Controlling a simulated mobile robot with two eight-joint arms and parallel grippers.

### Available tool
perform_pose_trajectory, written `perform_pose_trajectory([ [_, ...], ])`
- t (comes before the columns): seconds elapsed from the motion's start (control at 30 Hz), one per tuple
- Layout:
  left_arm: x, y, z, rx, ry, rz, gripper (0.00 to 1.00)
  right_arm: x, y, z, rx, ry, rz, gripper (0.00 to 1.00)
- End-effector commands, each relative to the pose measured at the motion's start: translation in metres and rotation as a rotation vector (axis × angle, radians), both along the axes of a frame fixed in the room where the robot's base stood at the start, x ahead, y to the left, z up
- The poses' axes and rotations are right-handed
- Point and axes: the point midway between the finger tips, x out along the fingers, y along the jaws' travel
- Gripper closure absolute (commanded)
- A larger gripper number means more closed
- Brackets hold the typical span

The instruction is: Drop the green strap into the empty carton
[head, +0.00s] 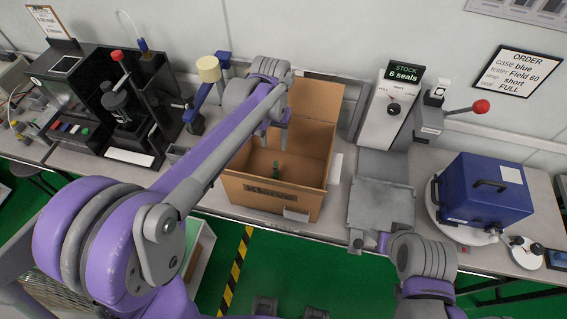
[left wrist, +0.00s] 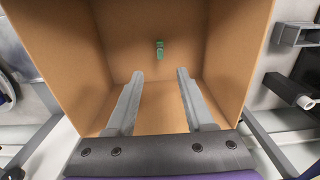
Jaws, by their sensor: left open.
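The open cardboard carton (head: 270,196) stands on the bench in the middle of the head view, its back flap raised. The green strap (head: 276,168) is a small dark green piece inside the carton. It also shows in the left wrist view (left wrist: 160,49), beyond the fingertips and apart from them. I cannot tell whether it lies flat on the carton's floor. My left gripper (left wrist: 160,74) is open and empty, pointing into the carton from above. In the head view its fingers are hard to make out. My right arm's end shows at the lower right, its jaws unclear.
A blue case (head: 484,190) sits on a round white turntable at the right. The seal dispenser (head: 390,108) and a red-knobbed lever (head: 480,106) stand behind a grey plate (head: 382,205). A black press (head: 125,105) stands left of the carton.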

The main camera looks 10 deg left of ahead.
Motion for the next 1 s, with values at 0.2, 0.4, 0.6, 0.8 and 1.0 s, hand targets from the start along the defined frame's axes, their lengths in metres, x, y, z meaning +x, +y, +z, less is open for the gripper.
perform_pose_trajectory([
  [0.2,0.000,0.000,0.010,0.000,0.000,0.000,0.47,0.000,0.000,0.001,0.000,-0.001,0.000,0.49],
  [0.4,0.000,0.000,0.048,0.000,-0.001,0.000,0.47,0.002,0.000,0.004,0.000,-0.003,0.000,0.49],
  [0.6,0.000,0.000,0.086,0.000,-0.001,0.000,0.47,0.003,0.000,0.007,0.000,-0.005,0.000,0.49],
  [0.8,0.000,0.000,0.106,0.000,0.000,0.000,0.47,0.003,0.000,0.008,0.000,-0.006,0.000,0.49],
  [1.0,0.000,0.000,0.108,0.000,0.000,0.000,0.47,0.003,0.000,0.008,0.000,-0.006,0.000,0.49],
])
